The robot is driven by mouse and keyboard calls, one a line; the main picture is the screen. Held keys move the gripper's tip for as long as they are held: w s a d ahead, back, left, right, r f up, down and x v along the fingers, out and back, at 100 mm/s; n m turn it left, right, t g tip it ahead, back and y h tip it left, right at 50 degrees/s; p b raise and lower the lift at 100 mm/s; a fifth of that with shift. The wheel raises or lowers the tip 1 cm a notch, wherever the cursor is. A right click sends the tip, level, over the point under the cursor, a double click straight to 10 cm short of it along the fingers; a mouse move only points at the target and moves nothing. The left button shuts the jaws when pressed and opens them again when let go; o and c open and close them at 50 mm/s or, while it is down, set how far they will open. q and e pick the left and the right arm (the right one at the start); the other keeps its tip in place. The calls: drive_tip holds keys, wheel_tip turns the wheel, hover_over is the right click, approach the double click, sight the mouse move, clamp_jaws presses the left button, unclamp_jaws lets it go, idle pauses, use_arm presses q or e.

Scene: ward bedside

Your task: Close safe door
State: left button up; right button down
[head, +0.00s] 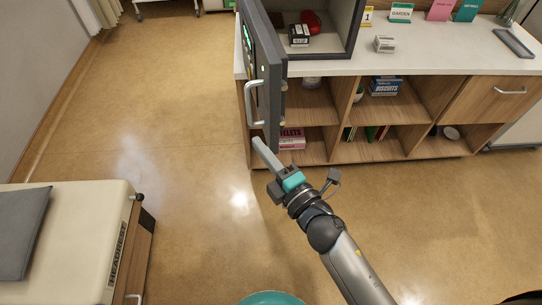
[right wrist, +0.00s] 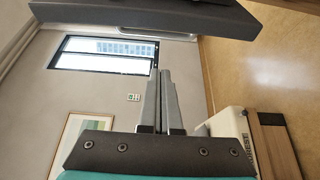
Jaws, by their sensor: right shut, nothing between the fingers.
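The grey safe (head: 345,22) stands on the white counter with its front open and a red item and a small box inside. Its thick door (head: 266,70) stands swung out toward me past the counter's front edge. The door has a silver handle (head: 250,103) and a green-lit keypad on its outer face. My right gripper (head: 259,143) is shut and empty, its tips just by the door's lower end; I cannot tell whether they touch. In the right wrist view the shut fingers (right wrist: 163,78) point up toward a dark slab, seemingly the door (right wrist: 150,14). My left gripper is not in view.
Open wooden shelves (head: 362,143) under the counter hold boxes and books. A small box (head: 385,44), cards and a tray (head: 514,42) are on the counter. The floor (head: 185,130) between is clear.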

sight(269, 131)
drive_tip(key=w, duration=0.1)
drive_tip(key=w+d, duration=0.1)
drive_tip(key=w, duration=0.3)
drive_tip(key=shift+d, duration=0.25)
drive_tip(key=shift+d, duration=0.1)
